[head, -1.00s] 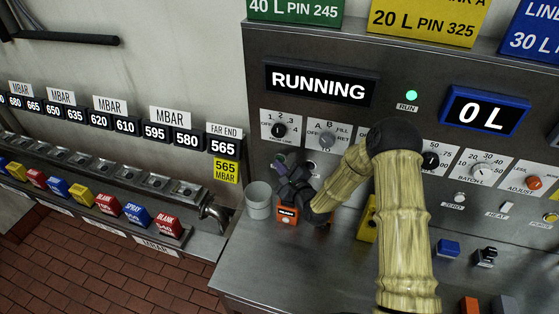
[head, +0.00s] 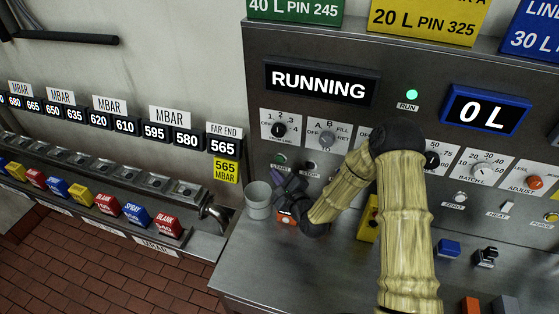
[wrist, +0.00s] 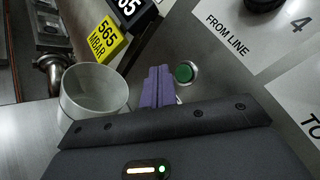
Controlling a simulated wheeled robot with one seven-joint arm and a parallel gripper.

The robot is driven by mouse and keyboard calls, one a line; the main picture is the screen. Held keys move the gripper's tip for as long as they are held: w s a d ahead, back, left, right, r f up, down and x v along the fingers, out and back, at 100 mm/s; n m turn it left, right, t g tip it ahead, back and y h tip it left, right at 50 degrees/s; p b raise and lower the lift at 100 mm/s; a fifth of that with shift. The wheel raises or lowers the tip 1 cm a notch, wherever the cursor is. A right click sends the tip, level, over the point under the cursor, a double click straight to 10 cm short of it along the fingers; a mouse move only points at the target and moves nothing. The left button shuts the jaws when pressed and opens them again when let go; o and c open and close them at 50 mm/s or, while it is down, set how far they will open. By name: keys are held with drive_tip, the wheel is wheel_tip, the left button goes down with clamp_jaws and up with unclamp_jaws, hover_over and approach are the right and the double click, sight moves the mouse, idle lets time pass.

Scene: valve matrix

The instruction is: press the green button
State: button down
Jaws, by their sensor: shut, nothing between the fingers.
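The green button (head: 281,158) is on the steel panel's left side, below the first dial. In the wrist view the green button (wrist: 184,73) shows as a round cap in a pale ring. My gripper (head: 270,173) is shut and empty, its purple fingers just below and left of the button. In the wrist view the gripper's fingertips (wrist: 158,72) lie beside the button, with a small strip of panel visible between them. They appear apart from it.
A pale cup (head: 258,201) stands left of my gripper. A dark stop button (head: 311,167) is to the green button's right. The display (head: 319,84) reads RUNNING and the run lamp (head: 412,95) glows green.

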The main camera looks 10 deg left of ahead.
drive_tip(key=shift+s+a, duration=0.2)
drive_tip(key=shift+s, duration=0.95)
drive_tip(key=shift+d, duration=0.1)
idle(0.3)
drive_tip(key=d+n+g+h, duration=0.1)
drive_tip(key=d+n, duration=0.1)
drive_tip(key=d+n+g+h, duration=0.1)
drive_tip(key=d+n, duration=0.1)
drive_tip(key=n, duration=0.1)
drive_tip(key=d+r+n+g+h, duration=0.1)
drive_tip(key=d+n, duration=0.2)
drive_tip(key=shift+s+r+g+h, duration=0.1)
drive_tip(key=shift+s+g+h, duration=0.2)
drive_tip(key=shift+s, duration=0.05)
drive_tip(key=s+d+r+n+g+h, duration=0.3)
drive_tip(key=s+d+r+n, duration=0.1)
drive_tip(key=s+d, duration=0.6)
drive_tip(key=s+d+r+n+g+h, duration=0.4)
drive_tip(key=s+d+n, duration=0.2)
drive_tip(key=s+d, duration=0.3)
drive_tip(key=shift+s+d+r+n, duration=0.3)
drive_tip(key=shift+s+d+r, duration=0.05)
drive_tip(key=shift+s, duration=0.15)
